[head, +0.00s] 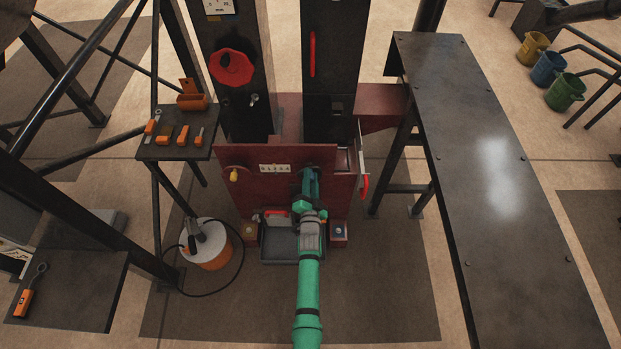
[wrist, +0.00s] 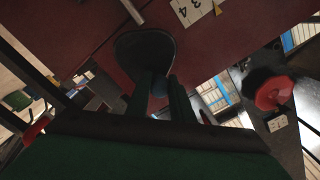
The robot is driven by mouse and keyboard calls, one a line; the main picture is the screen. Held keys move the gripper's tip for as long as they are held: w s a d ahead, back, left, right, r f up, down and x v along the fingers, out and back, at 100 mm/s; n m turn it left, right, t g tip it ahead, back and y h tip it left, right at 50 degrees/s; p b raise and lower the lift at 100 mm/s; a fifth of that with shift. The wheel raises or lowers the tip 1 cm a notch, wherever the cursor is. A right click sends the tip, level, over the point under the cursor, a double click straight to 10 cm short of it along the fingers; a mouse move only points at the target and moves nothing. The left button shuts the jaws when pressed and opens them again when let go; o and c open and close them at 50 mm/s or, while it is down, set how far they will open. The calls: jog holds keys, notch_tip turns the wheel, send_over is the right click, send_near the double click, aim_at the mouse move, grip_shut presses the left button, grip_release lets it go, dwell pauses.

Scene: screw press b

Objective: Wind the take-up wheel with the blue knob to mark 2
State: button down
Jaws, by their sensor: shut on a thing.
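The red press (head: 262,190) stands ahead of me, with a small white plate of marks (head: 275,168) on its front. My green arm reaches to the right of this plate, and my gripper (head: 309,178) is at the press front. In the wrist view, my gripper (wrist: 161,92) is shut on the blue knob (wrist: 159,86), a dim bluish piece between the fingers. The dark rounded take-up wheel (wrist: 145,50) shows just beyond it. Marks 3 and 4 are readable on the plate (wrist: 191,10). The wheel's current mark cannot be read.
A yellow knob (head: 234,175) sits left on the press front. A red handle (head: 364,186) sticks out at the right side. An orange and white drum (head: 212,251) with a cable stands lower left. A tool shelf (head: 174,146) is left; a long dark table (head: 490,190) is right.

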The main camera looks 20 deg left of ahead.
dwell(0.3)
jog(key=c, duration=1.6)
grip_release()
jog(key=shift+o, duration=0.2)
jog(key=shift+s+a, duration=0.1)
jog(key=shift+s, duration=0.05)
jog(key=v, duration=1)
jog(key=shift+s, duration=0.4)
